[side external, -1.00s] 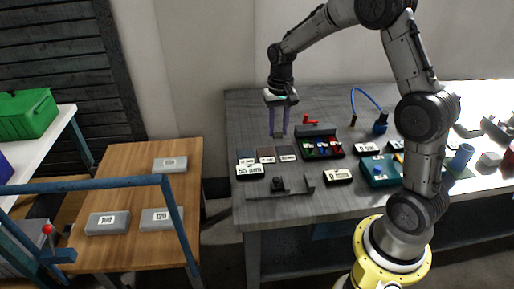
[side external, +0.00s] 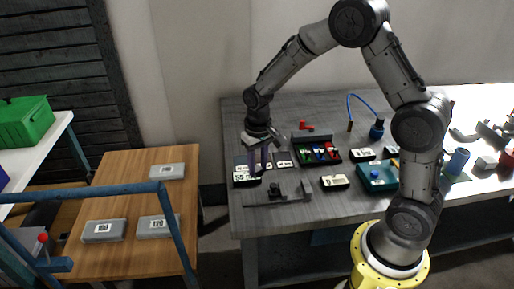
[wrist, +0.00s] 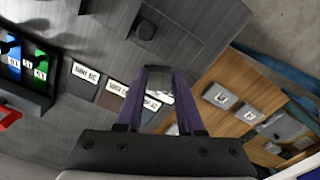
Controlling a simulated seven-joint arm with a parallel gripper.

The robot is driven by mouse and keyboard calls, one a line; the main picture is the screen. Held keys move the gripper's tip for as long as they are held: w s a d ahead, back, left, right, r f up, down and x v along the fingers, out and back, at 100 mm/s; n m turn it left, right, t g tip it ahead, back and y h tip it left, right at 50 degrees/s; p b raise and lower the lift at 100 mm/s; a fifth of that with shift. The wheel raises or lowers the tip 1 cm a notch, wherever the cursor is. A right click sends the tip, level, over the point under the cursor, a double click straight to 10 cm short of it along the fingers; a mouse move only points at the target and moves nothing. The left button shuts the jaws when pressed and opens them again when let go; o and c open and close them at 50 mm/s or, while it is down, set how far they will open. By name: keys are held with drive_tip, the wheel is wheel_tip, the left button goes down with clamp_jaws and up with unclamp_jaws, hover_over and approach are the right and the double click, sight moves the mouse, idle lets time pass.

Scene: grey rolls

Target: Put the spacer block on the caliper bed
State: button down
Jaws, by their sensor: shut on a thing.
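The caliper bed (side external: 285,199) is a dark flat rail at the table's front edge, with a dark jaw (side external: 275,190) near its middle and an upright jaw at its right end. In the wrist view the bed (wrist: 188,42) lies beyond my fingertips. My gripper (side external: 258,168) is above the table, behind and left of the bed. Its purple fingers are shut on a small dark grey block (wrist: 158,77), seen between the fingertips in the wrist view. I take this to be the spacer block; its details are unclear. In the side view the fingers largely hide it.
A "55 mm" sign (side external: 247,179) is just below my gripper. Labelled dark plates (wrist: 112,96) lie close by. A black tray of coloured pieces (side external: 317,152) stands to the right, with another display (side external: 334,182) before it. A wooden table (side external: 130,190) with grey blocks is at left.

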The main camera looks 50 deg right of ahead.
drive_tip(key=d+r+m, duration=0.5)
drive_tip(key=d+r, duration=0.2)
drive_tip(key=d, duration=0.6)
drive_tip(key=shift+w+d, duration=0.15)
drive_tip(key=shift+d, duration=0.05)
drive_tip(key=w+d+f, duration=0.1)
drive_tip(key=w+f, duration=0.1)
drive_tip(key=w, duration=0.1)
drive_tip(key=w+d+f, duration=0.2)
drive_tip(key=w+f, duration=0.1)
drive_tip(key=w, duration=0.1)
drive_tip(key=w+d+f, duration=0.1)
drive_tip(key=w+f, duration=0.2)
drive_tip(key=w, duration=0.1)
drive_tip(key=shift+w+d, duration=0.15)
drive_tip(key=shift+d, duration=0.15)
drive_tip(key=shift+w+d+f, duration=0.2)
drive_tip(key=shift+w+f, duration=0.25)
drive_tip(key=shift+w+d+f, duration=0.1)
drive_tip(key=shift+w+f, duration=0.1)
drive_tip(key=shift+f, duration=0.75)
drive_tip(key=shift+w+d+f, duration=0.1)
drive_tip(key=shift+w+f, duration=0.05)
drive_tip(key=shift+f, duration=0.75)
drive_tip(key=shift+f, duration=0.25)
